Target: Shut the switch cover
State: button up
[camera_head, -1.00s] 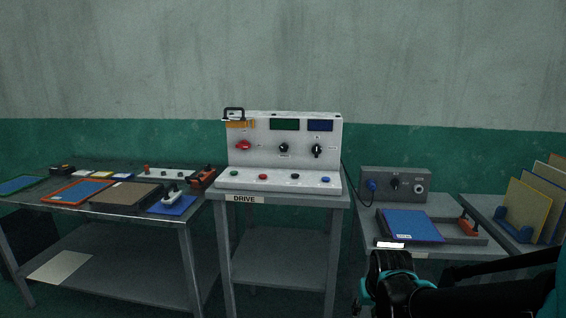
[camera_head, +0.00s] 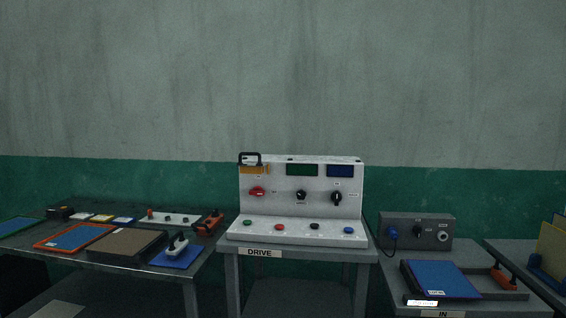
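The white DRIVE control panel (camera_head: 300,207) stands upright on a grey table in the middle. At its upper left is an orange-yellow piece (camera_head: 252,169) with a black handle-like frame (camera_head: 250,158) rising above the panel's top edge. This may be the switch cover, but it is too small to tell how it sits. Below it is a red knob (camera_head: 257,191), and to the right are two black rotary knobs (camera_head: 301,195). Several coloured buttons line the lower ledge. My gripper is not in view.
The left table holds an orange-rimmed tray (camera_head: 72,237), a brown-topped box (camera_head: 125,242) and a blue pad with a white switch piece (camera_head: 176,252). At right are a grey control box (camera_head: 416,231) and a blue board (camera_head: 441,279) on a tray. The wall above is bare.

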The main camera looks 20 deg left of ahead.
aim_at(258, 169)
jog(key=j+z, duration=0.25)
jog(key=j, duration=0.25)
jog(key=j+z, duration=0.25)
jog(key=j, duration=0.25)
jog(key=k+j+z, duration=0.25)
jog(key=j, duration=0.25)
jog(key=k+j, duration=0.1)
jog(key=j, duration=0.8)
jog(key=k+j+z, duration=0.1)
jog(key=j, duration=0.35)
jog(key=k+j, duration=0.15)
jog(key=j, duration=0.25)
jog(key=k+j, duration=0.1)
jog(key=j, duration=0.35)
jog(key=k+j+z, duration=0.1)
jog(key=j, duration=0.35)
jog(key=k+j, duration=0.1)
jog(key=j, duration=0.3)
jog(key=k+j, duration=0.15)
jog(key=j, duration=0.3)
jog(key=i+z, duration=0.05)
